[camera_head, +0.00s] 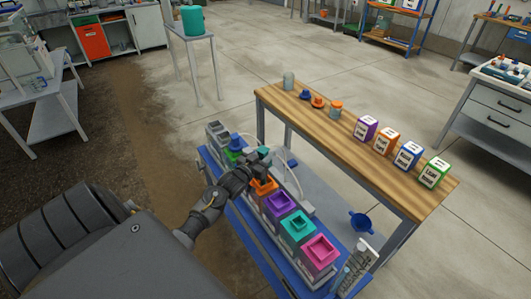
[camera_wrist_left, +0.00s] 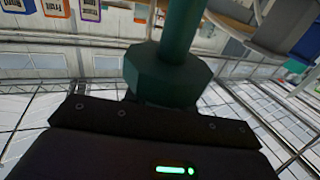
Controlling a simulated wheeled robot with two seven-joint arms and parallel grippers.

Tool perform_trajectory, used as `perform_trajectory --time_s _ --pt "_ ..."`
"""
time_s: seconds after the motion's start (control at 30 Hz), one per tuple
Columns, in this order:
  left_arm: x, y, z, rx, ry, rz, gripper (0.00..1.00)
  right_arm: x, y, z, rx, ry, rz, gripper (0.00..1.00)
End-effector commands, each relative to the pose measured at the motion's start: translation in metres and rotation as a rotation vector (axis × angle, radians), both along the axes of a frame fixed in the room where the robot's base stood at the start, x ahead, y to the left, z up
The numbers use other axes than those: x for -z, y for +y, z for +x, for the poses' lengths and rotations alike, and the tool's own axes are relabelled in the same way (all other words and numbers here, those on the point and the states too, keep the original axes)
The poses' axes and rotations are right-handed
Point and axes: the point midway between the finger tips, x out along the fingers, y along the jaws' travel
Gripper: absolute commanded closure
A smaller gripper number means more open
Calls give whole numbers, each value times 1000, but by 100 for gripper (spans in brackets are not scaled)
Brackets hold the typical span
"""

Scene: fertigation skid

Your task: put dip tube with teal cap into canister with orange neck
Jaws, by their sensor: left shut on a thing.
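My left gripper (camera_head: 259,160) is shut on the dip tube with teal cap. In the head view a small bit of the teal cap (camera_head: 263,150) shows at the fingertips. In the left wrist view the dark teal hexagonal cap (camera_wrist_left: 170,80) sits at the jaws, with a round teal stem (camera_wrist_left: 178,28) extending from it. The canister with orange neck (camera_head: 264,187) stands in the row just below and in front of the gripper, partly covered by it. I cannot tell whether the tube's lower end is inside the neck. My right gripper is out of view.
Canisters with green (camera_head: 235,144), purple (camera_head: 281,203), teal (camera_head: 299,226) and pink (camera_head: 321,250) necks share the blue skid. A blue-capped piece stands at the green one. The wooden bench (camera_head: 340,142) behind holds labelled boxes and small parts. A blue funnel (camera_head: 362,222) is at the right.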

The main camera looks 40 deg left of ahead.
Motion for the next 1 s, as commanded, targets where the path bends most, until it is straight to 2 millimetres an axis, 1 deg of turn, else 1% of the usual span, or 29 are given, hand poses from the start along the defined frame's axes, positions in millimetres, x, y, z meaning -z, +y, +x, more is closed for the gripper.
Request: perform_trajectory --time_s 0.03,0.43,0.53,0.6,0.77,0.9,1.0 --pt "10 0 0 0 0 0 100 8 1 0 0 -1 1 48" --pt "52 0 0 0 0 -1 100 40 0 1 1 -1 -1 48" --pt "62 0 0 0 -1 0 100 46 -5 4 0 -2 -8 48" --pt "68 0 0 0 -1 0 100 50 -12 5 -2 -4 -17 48" --pt "79 0 0 0 -1 0 100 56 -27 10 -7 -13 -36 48" --pt "84 0 0 0 -1 0 100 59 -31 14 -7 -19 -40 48" --pt "86 0 0 0 -1 0 100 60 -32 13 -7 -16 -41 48"
